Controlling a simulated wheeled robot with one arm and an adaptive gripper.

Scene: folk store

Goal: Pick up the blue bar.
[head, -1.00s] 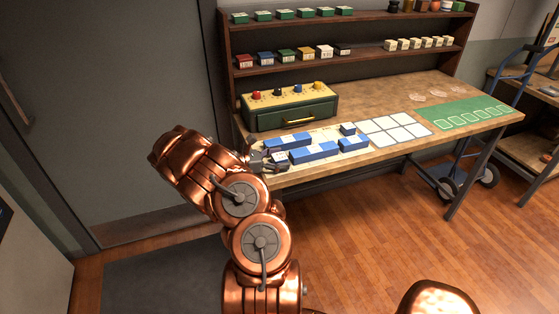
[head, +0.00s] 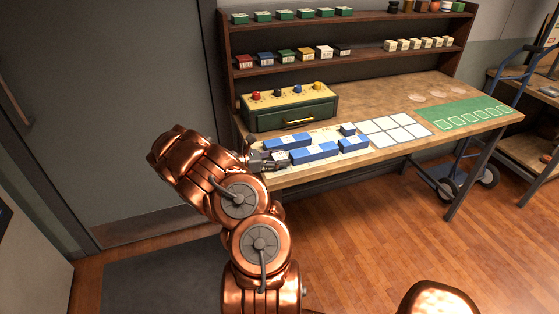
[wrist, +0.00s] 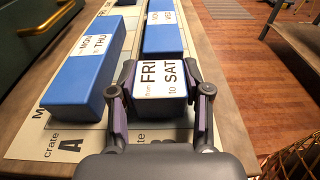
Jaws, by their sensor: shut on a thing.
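A short blue bar (wrist: 163,82) with a white "FRI to SAT" label on its top is between my fingers in the wrist view. My gripper (wrist: 160,92) is shut on its two sides. In the head view my gripper (head: 278,162) is at the left end of the sheet on the bench, and the held bar is small and partly hidden there. Whether the bar touches the sheet, I cannot tell. A longer blue bar (wrist: 163,40) lies just beyond it. Another long blue bar, labelled "MON to THU" (wrist: 80,80), lies to its left.
The printed sheet (wrist: 30,150) has crate marks. A green drawer box (head: 290,115) stands behind the bars. More blue bars (head: 354,144) lie to the right. A white-squared card (head: 395,130) and a green mat (head: 470,113) lie farther right. The bench's front edge is close.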

